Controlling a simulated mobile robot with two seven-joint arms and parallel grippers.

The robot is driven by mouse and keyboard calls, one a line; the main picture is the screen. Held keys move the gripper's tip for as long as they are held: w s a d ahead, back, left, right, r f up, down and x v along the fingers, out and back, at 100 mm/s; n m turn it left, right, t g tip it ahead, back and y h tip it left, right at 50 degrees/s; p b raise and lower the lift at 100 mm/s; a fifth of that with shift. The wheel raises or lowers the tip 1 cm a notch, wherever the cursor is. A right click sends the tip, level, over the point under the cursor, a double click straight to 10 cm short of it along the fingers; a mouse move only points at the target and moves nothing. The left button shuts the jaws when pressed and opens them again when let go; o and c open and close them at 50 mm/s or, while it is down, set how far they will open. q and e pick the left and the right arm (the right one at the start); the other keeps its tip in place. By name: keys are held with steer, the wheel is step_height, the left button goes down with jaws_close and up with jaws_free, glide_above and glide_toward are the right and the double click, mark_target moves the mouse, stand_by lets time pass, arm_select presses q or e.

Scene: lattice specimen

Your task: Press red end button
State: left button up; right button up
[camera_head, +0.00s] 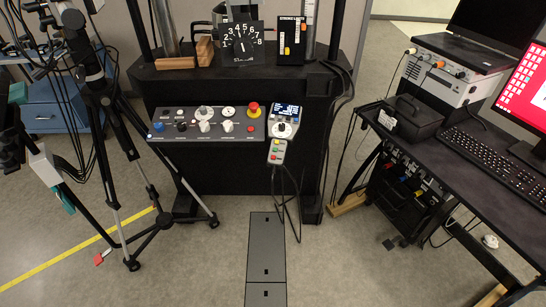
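A grey control panel (215,138) is fixed at the front of the black test machine, near the middle of the view. A large red mushroom button (253,109) with a yellow base stands at its upper right. Right of it is a controller with a blue display (287,110) and a round knob (282,130). Below that is a small light button box (277,151) with coloured buttons, including a small red one (272,157) low down. Any label reading "end" is too small to read.
Black tripods (103,150) stand at the left, legs spread over the floor. A black desk (480,185) with a keyboard (492,165) and monitor is at the right. Cables hang below the button box. The grey floor in front of the machine is mostly open.

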jaws_close()
steer(key=shift+d, duration=0.2)
steer(key=shift+w+a, duration=0.1)
steer(key=shift+a, duration=0.05)
stand_by(0.8)
steer(key=shift+w, duration=0.1)
